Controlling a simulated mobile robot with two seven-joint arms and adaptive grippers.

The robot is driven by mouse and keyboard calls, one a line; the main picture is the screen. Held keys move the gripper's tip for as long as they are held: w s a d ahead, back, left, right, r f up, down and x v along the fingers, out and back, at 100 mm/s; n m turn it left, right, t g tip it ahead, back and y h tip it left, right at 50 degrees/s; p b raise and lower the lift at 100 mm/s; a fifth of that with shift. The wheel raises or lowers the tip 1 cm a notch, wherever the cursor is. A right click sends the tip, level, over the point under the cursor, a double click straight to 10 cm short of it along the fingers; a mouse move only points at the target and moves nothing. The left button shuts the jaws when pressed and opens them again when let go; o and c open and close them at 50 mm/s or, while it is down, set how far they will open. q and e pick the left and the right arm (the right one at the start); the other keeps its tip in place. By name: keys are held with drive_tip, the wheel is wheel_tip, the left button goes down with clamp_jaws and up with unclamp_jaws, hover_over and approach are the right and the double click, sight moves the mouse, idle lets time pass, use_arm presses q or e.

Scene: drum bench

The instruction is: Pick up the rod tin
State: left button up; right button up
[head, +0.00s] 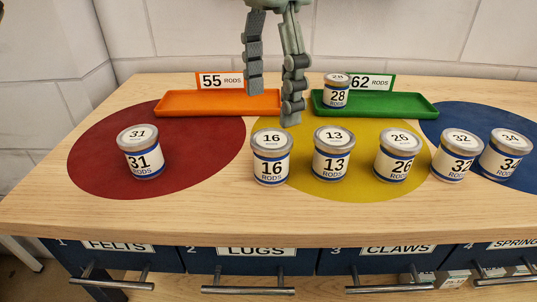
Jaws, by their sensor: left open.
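Several rod tins with white labels and metal lids stand upright on the bench. A tin marked 31 (143,158) stands on the red disc. Tins marked 16 (271,165), 13 (333,160), 26 (399,162), 32 (455,163) and one that looks like 34 (502,159) form a row to its right. A tin marked 28 (337,97) stands in the green tray (385,106). My left gripper (273,107) hangs fingers down from the top, open and empty, by the orange tray's right end, behind tin 16. My right gripper is out of view.
The orange tray (205,104) is empty, with a "55 rods" sign (220,81). A "62 rods" sign (370,83) stands behind the green tray. Red (100,165), yellow (370,190) and blue (480,117) discs mark the top. Labelled drawers with bar handles are below. A tiled wall is behind.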

sight(271, 138)
use_arm(q)
drive_tip(key=shift+s+d+f, duration=0.15)
drive_tip(key=shift+f, duration=0.2)
wheel_tip(271, 138, down, 6)
drive_tip(key=shift+f+p, duration=0.15)
drive_tip(key=shift+p, duration=0.2)
drive_tip(key=shift+f, duration=0.4)
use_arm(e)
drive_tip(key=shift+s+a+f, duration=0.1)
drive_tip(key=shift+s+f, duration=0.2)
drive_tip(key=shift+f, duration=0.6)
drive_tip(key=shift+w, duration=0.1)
use_arm(q)
drive_tip(key=c, duration=1.2)
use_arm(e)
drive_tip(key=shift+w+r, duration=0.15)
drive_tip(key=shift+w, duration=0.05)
